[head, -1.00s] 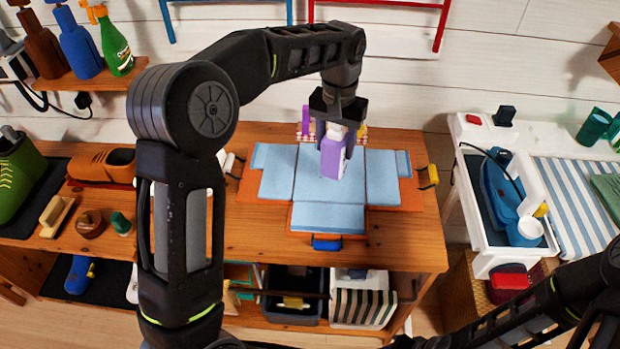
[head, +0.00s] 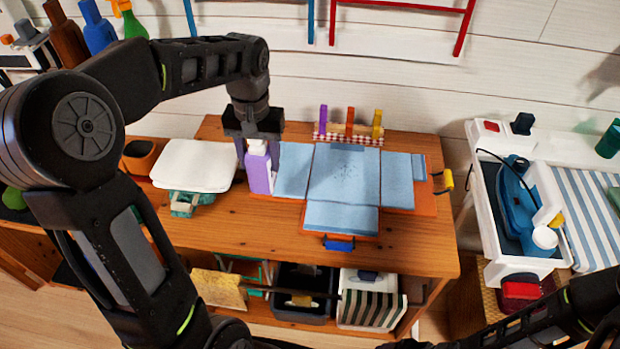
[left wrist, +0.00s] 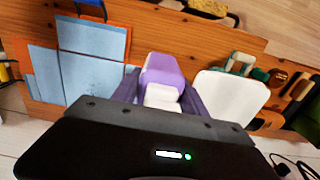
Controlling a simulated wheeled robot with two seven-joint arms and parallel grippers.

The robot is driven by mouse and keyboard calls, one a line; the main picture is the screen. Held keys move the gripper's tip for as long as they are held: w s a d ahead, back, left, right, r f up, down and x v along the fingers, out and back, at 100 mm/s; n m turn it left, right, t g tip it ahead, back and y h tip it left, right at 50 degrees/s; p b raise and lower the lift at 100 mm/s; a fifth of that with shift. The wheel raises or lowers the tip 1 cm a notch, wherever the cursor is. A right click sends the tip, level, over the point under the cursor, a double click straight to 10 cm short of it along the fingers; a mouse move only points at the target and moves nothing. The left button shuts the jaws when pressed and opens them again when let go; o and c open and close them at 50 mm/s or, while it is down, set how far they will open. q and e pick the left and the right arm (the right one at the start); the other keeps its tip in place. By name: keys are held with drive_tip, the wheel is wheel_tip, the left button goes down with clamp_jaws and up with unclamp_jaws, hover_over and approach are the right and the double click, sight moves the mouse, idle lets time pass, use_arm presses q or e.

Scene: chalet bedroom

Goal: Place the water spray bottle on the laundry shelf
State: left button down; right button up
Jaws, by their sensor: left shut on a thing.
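My left gripper (head: 253,135) points down and is shut on a purple bottle (head: 260,172) with a white top, held upright at the left edge of the light blue folding board (head: 340,180). I cannot tell whether its base touches the table. The bottle (left wrist: 165,72) also shows between the fingers in the left wrist view. A green bottle (head: 134,25) with an orange spray head stands at the upper left beside a blue bottle (head: 97,32) and a brown bottle (head: 66,38). The shelf under them is hidden by my left arm. My right gripper is out of view.
A checked holder with coloured pegs (head: 345,138) stands behind the board. Bins sit below the wooden table (head: 420,250). A white stand with a blue iron (head: 520,195) is at the right.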

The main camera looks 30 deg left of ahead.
sight(265, 188)
use_arm(q)
drive_tip(key=shift+w+f+p, duration=0.1)
drive_tip(key=shift+f+p, duration=0.3)
drive_tip(key=shift+f, duration=2.7)
drive_tip(key=shift+f+p, duration=0.3)
drive_tip(key=shift+f, duration=1.6)
drive_tip(key=shift+f, duration=0.25)
drive_tip(key=c, duration=0.6)
unclamp_jaws()
drive_tip(key=shift+r, duration=0.1)
drive_tip(key=shift+r, duration=0.15)
